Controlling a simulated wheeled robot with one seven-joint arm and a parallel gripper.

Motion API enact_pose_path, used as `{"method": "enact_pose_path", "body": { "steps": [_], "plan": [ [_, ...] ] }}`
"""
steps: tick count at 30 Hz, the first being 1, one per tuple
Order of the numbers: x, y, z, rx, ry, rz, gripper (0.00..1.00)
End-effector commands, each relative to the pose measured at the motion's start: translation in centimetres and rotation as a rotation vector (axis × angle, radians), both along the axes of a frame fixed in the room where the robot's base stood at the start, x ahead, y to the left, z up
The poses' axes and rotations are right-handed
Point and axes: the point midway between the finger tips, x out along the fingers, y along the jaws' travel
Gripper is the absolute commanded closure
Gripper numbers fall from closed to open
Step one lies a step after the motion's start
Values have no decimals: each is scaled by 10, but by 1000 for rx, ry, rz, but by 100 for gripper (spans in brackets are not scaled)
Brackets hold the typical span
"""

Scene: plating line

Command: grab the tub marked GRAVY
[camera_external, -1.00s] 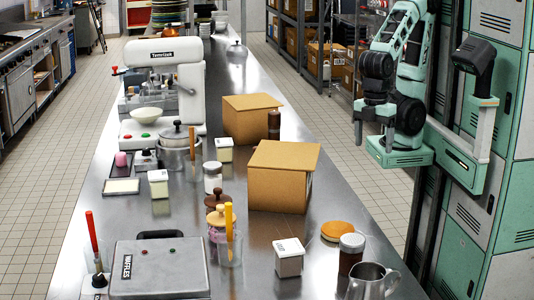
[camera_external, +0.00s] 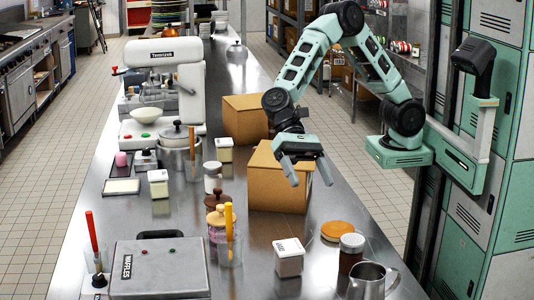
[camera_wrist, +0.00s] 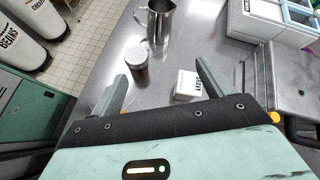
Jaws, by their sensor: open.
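A white square tub (camera_external: 288,258) with dark lettering on its lid stands near the front of the steel counter; the word is too small to read surely. It also shows in the wrist view (camera_wrist: 186,86), just inside my right finger. Two similar white tubs, one at mid-counter (camera_external: 158,184) and one farther back (camera_external: 224,150), have labels I cannot read. My gripper (camera_external: 310,176) is open and empty, pointing down in front of the near cardboard box, above and behind the front tub. The wrist view shows my fingers (camera_wrist: 161,76) spread apart.
The near cardboard box (camera_external: 263,185) is close behind my gripper. A metal-lidded shaker jar (camera_external: 351,252), a tan round lid (camera_external: 337,231) and a steel pitcher (camera_external: 368,281) stand right of the front tub.

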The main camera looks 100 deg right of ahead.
Motion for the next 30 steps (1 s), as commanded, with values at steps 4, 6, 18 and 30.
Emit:
{"method": "enact_pose_path", "body": {
  "steps": [4, 6, 18, 30],
  "plan": [
    [52, 6, -6, 95, 197, -192, 20],
    [74, 6, -8, 140, 284, -274, 20],
    [73, 8, -128, 138, 289, -275, 20],
    [66, 42, -149, 139, 284, -271, 20]
  ]
}}
